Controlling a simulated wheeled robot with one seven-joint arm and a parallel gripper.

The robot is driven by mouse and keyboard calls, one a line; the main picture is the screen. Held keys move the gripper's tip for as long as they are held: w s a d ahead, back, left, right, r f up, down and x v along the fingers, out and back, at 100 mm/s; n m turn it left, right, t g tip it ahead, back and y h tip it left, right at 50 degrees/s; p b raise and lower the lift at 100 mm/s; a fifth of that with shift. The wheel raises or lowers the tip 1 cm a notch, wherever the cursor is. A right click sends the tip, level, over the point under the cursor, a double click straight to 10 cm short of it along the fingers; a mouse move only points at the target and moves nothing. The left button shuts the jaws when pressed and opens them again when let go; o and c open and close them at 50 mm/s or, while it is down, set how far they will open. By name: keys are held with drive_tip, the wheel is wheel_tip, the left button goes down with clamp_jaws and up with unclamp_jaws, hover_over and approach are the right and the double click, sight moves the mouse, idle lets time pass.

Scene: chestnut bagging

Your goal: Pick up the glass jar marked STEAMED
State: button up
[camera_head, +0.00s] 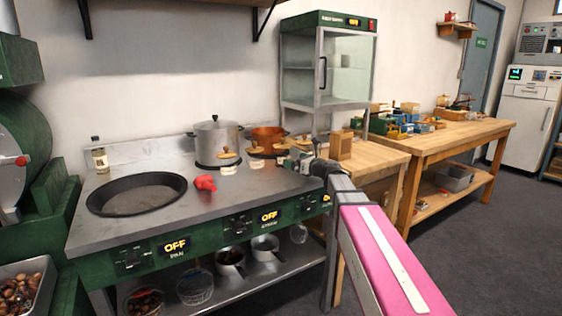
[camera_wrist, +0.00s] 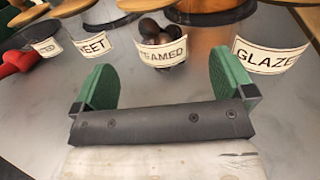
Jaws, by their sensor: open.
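The glass jar marked STEAMED (camera_wrist: 164,54) stands upright on the metal counter in the wrist view, with dark chestnuts behind its white label. Its upper part runs off the top of the picture. My gripper (camera_wrist: 163,78) is open, its two green fingers spread on either side of the line to this jar. The jar is just beyond the fingertips, and nothing is between them. In the head view my gripper (camera_head: 303,158) is low over the right end of the counter near the jars, whose labels are too small to read there.
A jar marked GLAZED (camera_wrist: 268,56) is close on the right; a jar ending in "EET" (camera_wrist: 90,46) and another partly read jar (camera_wrist: 46,47) are on the left. A red object (camera_wrist: 18,61) lies at far left. A pot (camera_head: 217,140) and a pan (camera_head: 137,194) sit on the stove.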

sight(288, 156)
drive_tip(key=x, duration=0.7)
drive_tip(key=shift+w+a+r, duration=0.15)
drive_tip(key=shift+w+r, duration=0.15)
drive_tip(key=c, duration=1)
drive_tip(key=shift+c, duration=0.6)
drive_tip(key=shift+r, duration=0.15)
